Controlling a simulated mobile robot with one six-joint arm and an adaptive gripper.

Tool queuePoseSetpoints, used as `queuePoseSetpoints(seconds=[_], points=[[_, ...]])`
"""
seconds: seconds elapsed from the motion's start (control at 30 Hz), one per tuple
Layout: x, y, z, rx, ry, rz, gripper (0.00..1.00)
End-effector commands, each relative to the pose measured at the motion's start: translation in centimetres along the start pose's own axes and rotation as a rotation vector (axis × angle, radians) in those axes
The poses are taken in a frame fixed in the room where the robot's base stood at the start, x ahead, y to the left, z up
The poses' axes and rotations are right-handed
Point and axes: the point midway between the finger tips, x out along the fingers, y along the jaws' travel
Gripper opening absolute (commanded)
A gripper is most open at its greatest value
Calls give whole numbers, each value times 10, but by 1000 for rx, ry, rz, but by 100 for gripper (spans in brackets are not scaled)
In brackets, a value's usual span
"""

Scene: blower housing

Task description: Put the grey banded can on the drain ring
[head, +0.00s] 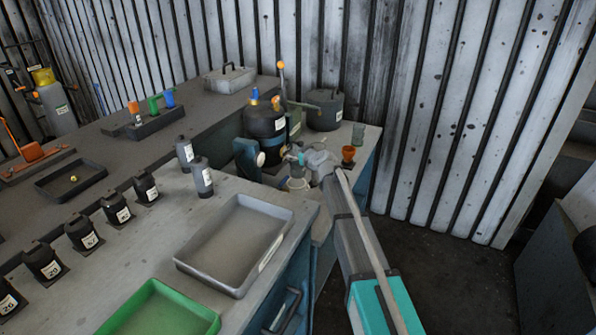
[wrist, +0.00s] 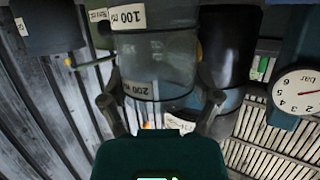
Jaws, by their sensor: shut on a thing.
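In the wrist view my gripper (wrist: 160,98) has its two fingers on either side of a dull grey, glassy-looking cylinder (wrist: 157,75) and is shut on it. I cannot tell for sure that this is the grey banded can. In the head view my gripper (head: 312,160) is among the items at the bench's far right end, and its load is hard to make out. A pale ring (head: 296,184) lies just below it and may be the drain ring. Two grey cans with white labels (head: 203,177) (head: 185,152) stand left of it.
A black canister (head: 266,130), a dark pot (head: 325,110) and an orange cup (head: 348,154) crowd the area around my gripper. A pressure gauge (wrist: 299,91) shows at right in the wrist view. A grey tray (head: 235,240) and a green tray (head: 160,310) lie nearer.

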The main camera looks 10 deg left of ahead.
Motion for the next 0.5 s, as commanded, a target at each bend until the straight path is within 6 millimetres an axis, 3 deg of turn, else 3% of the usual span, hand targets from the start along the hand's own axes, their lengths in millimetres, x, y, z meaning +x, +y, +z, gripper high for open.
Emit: queuePoseSetpoints(seconds=[0.13, 0.5], points=[[9, 1, 6, 0, 0, 0, 25], [9, 0, 5, 0, 0, 0, 25]])
